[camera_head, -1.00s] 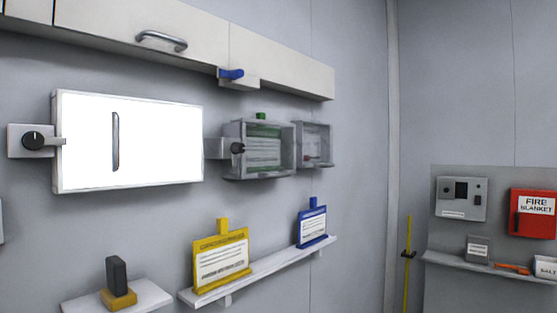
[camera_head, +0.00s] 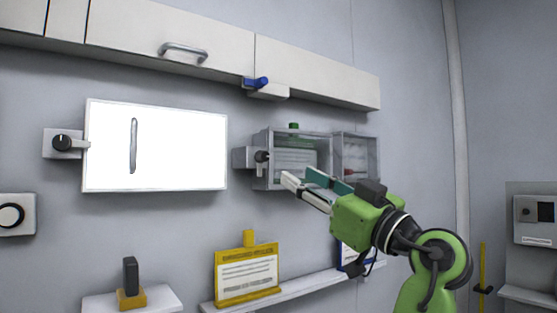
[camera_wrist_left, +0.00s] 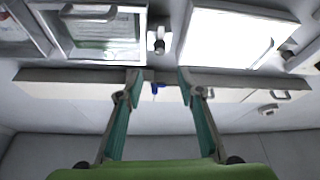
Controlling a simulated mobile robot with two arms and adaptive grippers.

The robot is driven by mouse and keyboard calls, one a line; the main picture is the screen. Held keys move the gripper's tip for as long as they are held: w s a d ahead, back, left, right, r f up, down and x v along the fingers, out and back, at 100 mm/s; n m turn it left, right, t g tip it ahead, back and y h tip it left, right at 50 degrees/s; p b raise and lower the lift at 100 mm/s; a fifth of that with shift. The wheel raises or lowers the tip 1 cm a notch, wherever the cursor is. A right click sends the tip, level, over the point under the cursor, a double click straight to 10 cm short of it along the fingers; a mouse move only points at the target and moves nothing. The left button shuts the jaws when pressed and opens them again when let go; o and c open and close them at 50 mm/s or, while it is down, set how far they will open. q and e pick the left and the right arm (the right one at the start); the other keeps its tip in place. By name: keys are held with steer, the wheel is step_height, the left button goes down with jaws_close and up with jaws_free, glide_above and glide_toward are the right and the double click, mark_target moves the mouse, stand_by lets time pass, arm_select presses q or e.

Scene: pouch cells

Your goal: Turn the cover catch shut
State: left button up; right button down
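A grey catch with a black knob (camera_head: 262,157) is mounted on the wall at the left side of a clear-covered box (camera_head: 320,145). Its short lever seems to hang down, clear of the cover. It also shows in the left wrist view (camera_wrist_left: 159,45), top centre, beside the box with its handle (camera_wrist_left: 90,14). My left gripper (camera_head: 300,178) is in front of the box's lower part, right of and below the catch, and hides part of the box. Its fingers stand apart and empty in the left wrist view (camera_wrist_left: 158,80). My right gripper is out of view.
A bright white panel (camera_head: 180,150) with another knob catch (camera_head: 62,143) is to the left. Above are a cabinet (camera_head: 310,70) and a blue lever (camera_head: 257,82). Below, a shelf (camera_head: 300,285) holds a yellow sign (camera_head: 247,280). A second clear box (camera_head: 357,155) is to the right.

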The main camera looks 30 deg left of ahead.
mark_target(266, 158)
arm_select(q)
steer(key=p+x, duration=0.4)
steer(key=x, duration=0.7)
steer(key=shift+w+a+r, duration=0.1)
steer(key=shift+a+r, duration=0.05)
steer(key=shift+a, duration=0.05)
steer(key=shift+w+a+r, duration=0.1)
steer(key=shift+w+a, duration=0.05)
steer(key=shift+a, duration=0.35)
jaws_close()
